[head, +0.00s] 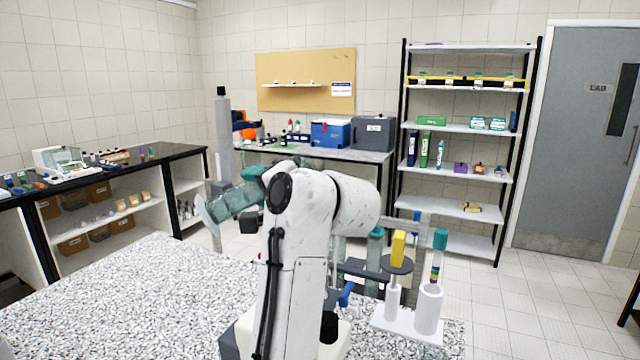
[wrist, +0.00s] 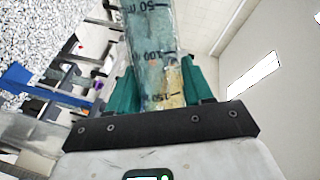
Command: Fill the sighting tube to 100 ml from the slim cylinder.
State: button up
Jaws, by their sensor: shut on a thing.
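My gripper (wrist: 158,92) has teal fingers and is shut on a clear graduated cylinder (wrist: 150,50), marked 50, 100 and 150, which I take to be the slim cylinder. Yellowish colour shows inside near the 150 mark; I cannot tell the liquid level. In the head view the cylinder (head: 232,204) lies strongly tilted, close to level, left of my arm. My gripper (head: 255,172) is partly hidden behind my arm there. A tall grey upright tube (head: 223,135) with a black top stands behind the cylinder. I cannot tell which thing is the sighting tube.
A speckled counter (head: 110,300) lies in front, mostly bare at left. At right a white holder (head: 428,312) carries a teal-capped banded tube (head: 437,258); beside it is a yellow block (head: 398,248) on a grey disc. Another teal-topped tube (head: 375,248) stands nearer my arm.

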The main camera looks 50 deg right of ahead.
jog(key=shift+r+m, duration=0.3)
jog(key=shift+r, duration=0.15)
dwell(0.5)
jog(key=shift+s+d+r+m+t, duration=0.15)
jog(key=shift+r+m+t, duration=0.2)
jog(key=shift+r+m, duration=0.35)
jog(key=shift+d+r+m+t, duration=0.1)
jog(key=shift+r+m+t, duration=0.25)
jog(key=shift+r+m, duration=0.3)
dwell(4.3)
